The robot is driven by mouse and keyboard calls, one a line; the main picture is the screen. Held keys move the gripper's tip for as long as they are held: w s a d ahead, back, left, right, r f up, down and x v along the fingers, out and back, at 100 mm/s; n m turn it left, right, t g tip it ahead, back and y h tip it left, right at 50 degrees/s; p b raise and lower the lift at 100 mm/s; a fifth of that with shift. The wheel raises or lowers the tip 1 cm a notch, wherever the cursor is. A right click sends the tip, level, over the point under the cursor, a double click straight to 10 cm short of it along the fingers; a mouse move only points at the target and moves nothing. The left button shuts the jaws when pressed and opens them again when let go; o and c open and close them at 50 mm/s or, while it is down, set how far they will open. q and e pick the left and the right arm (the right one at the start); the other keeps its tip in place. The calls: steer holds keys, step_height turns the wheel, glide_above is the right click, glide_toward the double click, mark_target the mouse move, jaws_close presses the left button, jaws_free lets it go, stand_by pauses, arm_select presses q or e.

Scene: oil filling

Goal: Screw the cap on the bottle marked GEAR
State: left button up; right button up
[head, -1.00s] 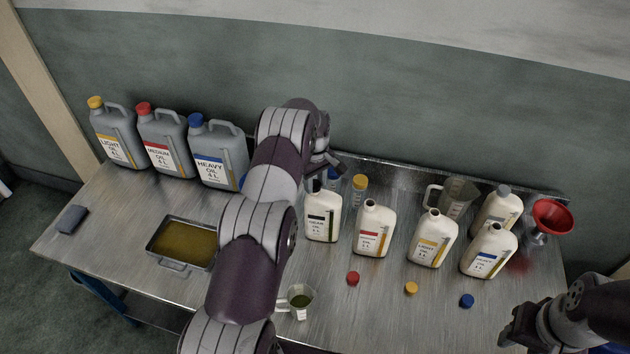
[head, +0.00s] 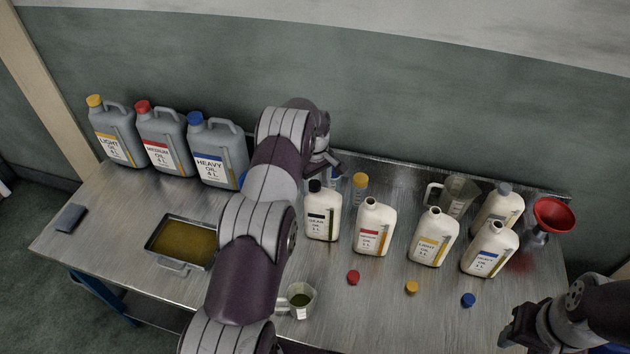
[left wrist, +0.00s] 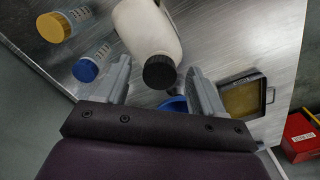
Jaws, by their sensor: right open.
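The white bottle marked GEAR (head: 322,222) stands upright on the table, left of the other white bottles. A black cap (head: 314,186) sits on its neck; I cannot tell how tightly it is screwed. My left gripper (head: 332,163) is just above and behind the bottle, partly hidden by my arm. In the left wrist view the fingers (left wrist: 162,85) are open, one on each side of the black cap (left wrist: 159,72), with gaps to it. My right gripper (head: 512,333) is open and empty at the lower right, away from the bottle.
Open white bottles marked medium (head: 373,230), light (head: 433,240) and heavy (head: 489,252) stand to the right. Loose red (head: 353,278), yellow (head: 411,287) and blue (head: 467,300) caps lie in front. A yellow-capped vial (head: 360,184) stands behind GEAR. A measuring cup (head: 299,300) is in front.

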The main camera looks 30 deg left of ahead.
arm_select(q)
steer(key=shift+r, duration=0.1)
steer(key=shift+r+b, duration=0.25)
steer(key=shift+b, duration=0.1)
step_height(320, 180, up, 4)
steer(key=shift+a+f+b, duration=0.1)
steer(key=shift+f+b, duration=0.1)
steer(key=shift+b, duration=0.95)
step_height(320, 180, up, 9)
steer(key=p, duration=0.8)
steer(key=shift+s+f, duration=0.15)
steer(key=shift+f, duration=0.05)
steer(key=shift+f, duration=0.1)
